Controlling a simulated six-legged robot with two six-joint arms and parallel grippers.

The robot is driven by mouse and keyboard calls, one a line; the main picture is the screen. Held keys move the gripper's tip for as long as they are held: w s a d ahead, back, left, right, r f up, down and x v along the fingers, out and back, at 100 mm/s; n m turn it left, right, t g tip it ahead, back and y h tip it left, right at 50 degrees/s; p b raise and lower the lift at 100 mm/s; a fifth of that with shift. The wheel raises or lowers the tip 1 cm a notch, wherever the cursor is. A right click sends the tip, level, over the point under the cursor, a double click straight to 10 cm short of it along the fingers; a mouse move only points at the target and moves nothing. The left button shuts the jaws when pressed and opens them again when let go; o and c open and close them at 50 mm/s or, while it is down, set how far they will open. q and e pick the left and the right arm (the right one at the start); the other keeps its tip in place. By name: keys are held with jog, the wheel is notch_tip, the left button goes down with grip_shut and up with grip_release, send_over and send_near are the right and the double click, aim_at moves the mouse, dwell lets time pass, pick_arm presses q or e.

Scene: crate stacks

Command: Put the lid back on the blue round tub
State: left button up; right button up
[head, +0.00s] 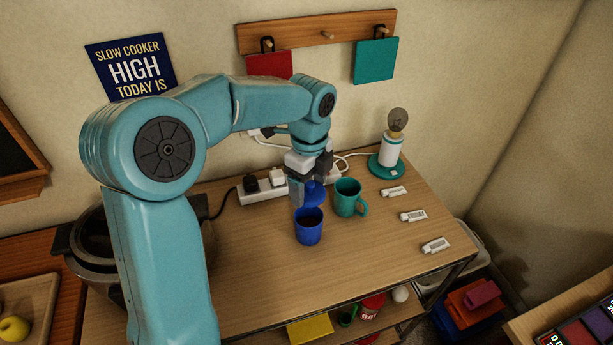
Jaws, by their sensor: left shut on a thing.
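The blue round tub (308,235) stands upright on the wooden table, its top open and its inside dark. My left gripper (302,188) is shut on a blue round piece (315,194), which looks like the tub's lid. The lid is held tilted, nearly on edge, just above and behind the tub's rim. The gripper hides part of it, and I cannot tell whether it touches the rim. My right gripper is not in view.
A teal mug (347,200) stands close to the right of the tub. Behind are a white power strip (262,190) with plugs and a lamp (391,150) with a bare bulb. Small white tags (413,215) lie at right. The table front is clear. A dark pot (92,245) is at left.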

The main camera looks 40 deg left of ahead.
pick_arm(q)
jog(key=shift+s+d+f+b, duration=0.15)
jog(key=shift+s+d+b, duration=0.05)
jog(key=shift+s+b, duration=0.1)
jog(key=f+b, duration=0.3)
jog(key=shift+w+a+f, duration=0.15)
jog(key=shift+w+f, duration=0.1)
jog(key=shift+s+f+b, duration=0.2)
jog(key=shift+f+b, duration=0.4)
jog(key=shift+f, duration=0.05)
jog(key=shift+w+f+b, duration=0.2)
jog(key=shift+f+b, duration=0.1)
jog(key=shift+f, duration=0.3)
jog(key=shift+s+r, duration=0.1)
jog(key=shift+s, duration=0.05)
jog(key=shift+r, duration=0.1)
